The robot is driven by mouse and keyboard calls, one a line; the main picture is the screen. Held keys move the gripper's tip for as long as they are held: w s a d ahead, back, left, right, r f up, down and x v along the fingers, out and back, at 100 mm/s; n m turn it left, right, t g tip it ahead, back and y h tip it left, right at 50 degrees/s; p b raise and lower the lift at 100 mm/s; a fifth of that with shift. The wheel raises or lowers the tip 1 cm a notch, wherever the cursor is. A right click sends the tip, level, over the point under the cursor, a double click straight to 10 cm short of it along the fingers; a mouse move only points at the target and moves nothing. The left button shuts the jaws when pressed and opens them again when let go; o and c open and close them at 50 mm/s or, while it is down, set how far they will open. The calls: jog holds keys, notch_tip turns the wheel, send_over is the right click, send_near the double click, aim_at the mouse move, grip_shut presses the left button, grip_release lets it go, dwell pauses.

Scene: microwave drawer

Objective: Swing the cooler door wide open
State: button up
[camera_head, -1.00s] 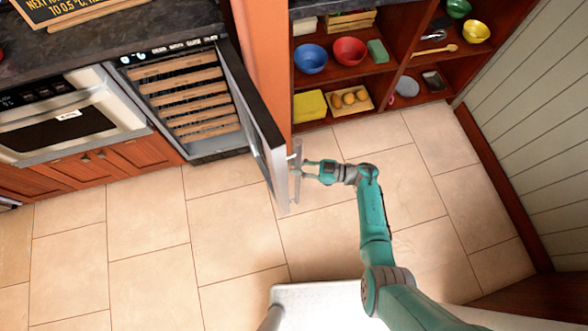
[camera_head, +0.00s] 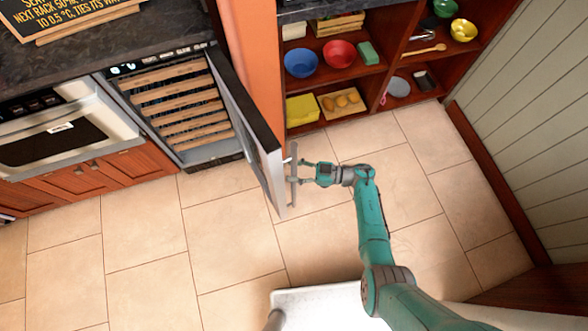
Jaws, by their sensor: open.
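The cooler (camera_head: 183,112) stands under the dark counter, with several wooden-fronted racks inside. Its door (camera_head: 250,125) is hinged at the right and stands open, roughly at a right angle to the front. A grey bar handle (camera_head: 293,178) is on the door's right-hand, outer face. My gripper (camera_head: 304,172) is at the handle with its fingers apart, one on the upper and one on the lower side. I cannot tell whether the fingers touch the bar. The rest of my teal arm runs down to the lower right.
An oven (camera_head: 62,130) is left of the cooler. An orange panel (camera_head: 254,70) stands right behind the door hinge. Shelves (camera_head: 350,112) with bowls and food are at the upper right. The tiled floor (camera_head: 130,235) in front is clear.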

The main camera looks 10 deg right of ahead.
jog(key=s+d, duration=0.2)
jog(key=d, duration=0.9)
jog(key=shift+s+d, duration=0.2)
jog(key=shift+d, duration=0.05)
jog(key=s+a+r+m+t+h, duration=0.4)
jog(key=s+a+r+t, duration=0.2)
jog(key=s+t, duration=0.5)
jog(key=s+d+r+m+h, duration=0.4)
jog(key=s+r+m+h, duration=0.2)
jog(key=s+r, duration=0.4)
jog(key=s+d+r+m+h, duration=0.5)
jog(key=s+r+h, duration=0.2)
jog(key=s+r, duration=0.3)
jog(key=shift+s+r+m+t+h, duration=0.3)
jog(key=shift+s+m+t, duration=0.1)
jog(key=shift+s, duration=0.25)
jog(key=shift+o, duration=0.3)
jog(key=shift+s+r, duration=0.2)
